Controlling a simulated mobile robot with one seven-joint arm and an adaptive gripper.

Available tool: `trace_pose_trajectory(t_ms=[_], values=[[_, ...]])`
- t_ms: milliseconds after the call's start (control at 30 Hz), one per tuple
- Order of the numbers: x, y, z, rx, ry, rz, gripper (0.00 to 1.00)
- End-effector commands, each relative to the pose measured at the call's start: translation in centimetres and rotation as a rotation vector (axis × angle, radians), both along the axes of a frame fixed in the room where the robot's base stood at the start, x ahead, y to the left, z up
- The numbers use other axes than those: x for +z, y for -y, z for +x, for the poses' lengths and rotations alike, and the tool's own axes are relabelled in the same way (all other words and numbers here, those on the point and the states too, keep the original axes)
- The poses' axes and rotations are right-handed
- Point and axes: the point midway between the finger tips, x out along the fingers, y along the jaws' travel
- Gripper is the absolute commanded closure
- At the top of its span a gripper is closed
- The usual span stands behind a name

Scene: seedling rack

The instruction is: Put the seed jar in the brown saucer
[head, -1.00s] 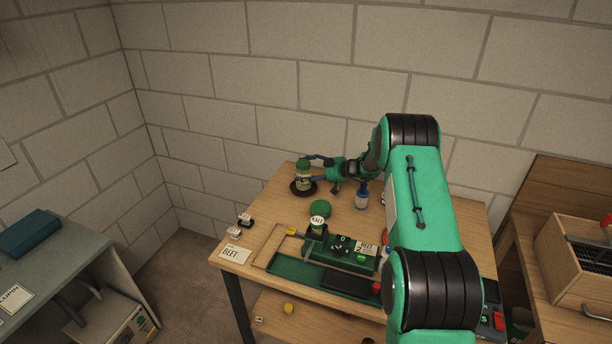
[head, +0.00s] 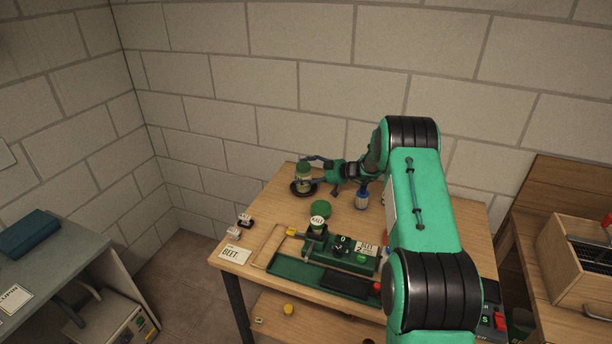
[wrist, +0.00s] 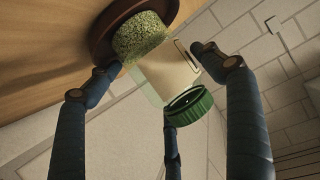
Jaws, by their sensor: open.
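The seed jar (head: 303,174) has a green lid and clear sides with greenish seeds. It stands upright in the brown saucer (head: 294,190) at the table's far left corner. In the wrist view the jar (wrist: 165,68) rests its base within the saucer (wrist: 102,35). My gripper (head: 312,170) is open, with its fingers around the jar's right side. In the wrist view its dark blue fingers (wrist: 155,85) are spread around the jar, and gaps show beside it.
A blue and white bottle (head: 362,199) stands right of the gripper. A round green object (head: 320,209) and a green tray (head: 290,268) with labelled items lie nearer the front. A BEET card (head: 235,255) lies at the front left. The back wall is close.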

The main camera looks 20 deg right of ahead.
Motion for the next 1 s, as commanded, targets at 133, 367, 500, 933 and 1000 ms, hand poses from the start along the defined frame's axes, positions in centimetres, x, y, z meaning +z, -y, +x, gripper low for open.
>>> trace_pose_trajectory(t_ms=[133, 367, 500, 933, 1000], values=[[0.3, 0.0, 0.0, 0.0, 0.0, 0.0, 0.2], [1.3, 1.4, -1.7, -0.002, 0.001, 0.0, 0.2], [2.1, 2.7, -3.4, -0.003, 0.0, 0.0, 0.2], [4.5, 6.2, -8.0, -0.001, 0.0, 0.0, 0.2], [4.6, 6.4, -8.4, -0.001, 0.0, 0.0, 0.2]])
